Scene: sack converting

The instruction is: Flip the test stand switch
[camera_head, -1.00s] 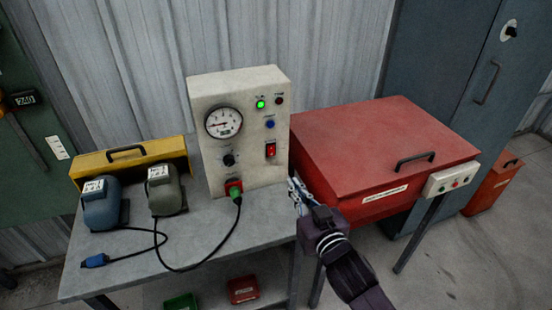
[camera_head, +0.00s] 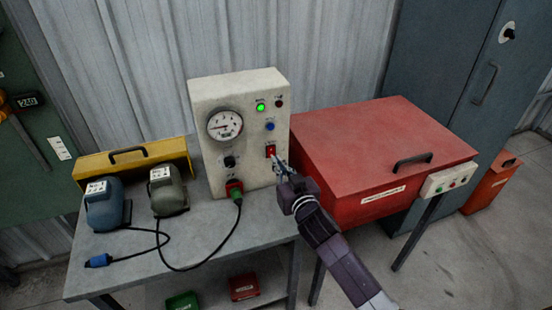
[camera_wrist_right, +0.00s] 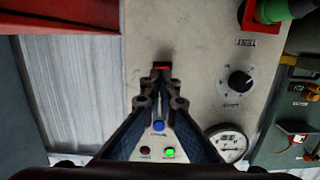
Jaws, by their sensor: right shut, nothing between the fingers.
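The test stand (camera_head: 240,95) is a cream box standing on the grey table, with a gauge, a knob, a lit green lamp, a blue button and a red rocker switch (camera_head: 271,151). My right gripper (camera_head: 278,160) is shut and empty, its fingertips right at the switch. In the right wrist view the shut fingertips (camera_wrist_right: 161,72) point at the red switch (camera_wrist_right: 161,66) and cover part of it. I cannot tell whether they touch it. My left gripper is not in view.
A red lidded box (camera_head: 380,150) stands close on the right. Two motors, blue (camera_head: 103,205) and grey-green (camera_head: 167,193), and a yellow case (camera_head: 90,165) occupy the table's left.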

